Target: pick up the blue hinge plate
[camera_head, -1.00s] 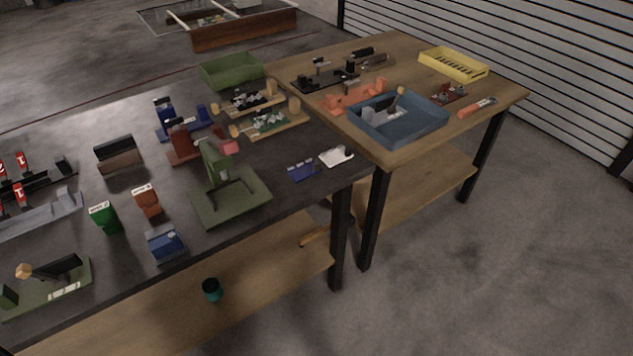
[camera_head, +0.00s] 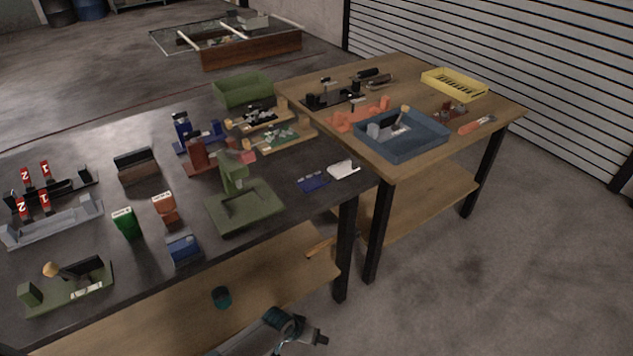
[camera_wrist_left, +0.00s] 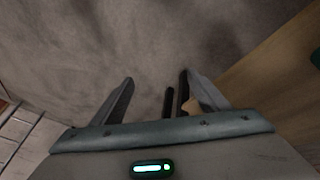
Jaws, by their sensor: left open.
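The blue hinge plate (camera_head: 313,182) lies flat near the right end of the dark tabletop in the head view. It is a small dark blue piece with lighter marks along its far edge, beside a white plate (camera_head: 344,169). My left gripper (camera_wrist_left: 157,77) is open in the left wrist view, with nothing between its fingers and the grey floor behind them. Part of my arm shows at the bottom of the head view, below the tabletop and well away from the hinge plate. The hinge plate is not in the wrist view. My right gripper is not in view.
A green fixture (camera_head: 243,205) stands left of the hinge plate. The wooden table (camera_head: 412,172) with a blue tray (camera_head: 405,153) adjoins on the right. A lower wooden shelf (camera_head: 170,320) carries a teal cylinder (camera_head: 221,297). Floor in front of the tables is clear.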

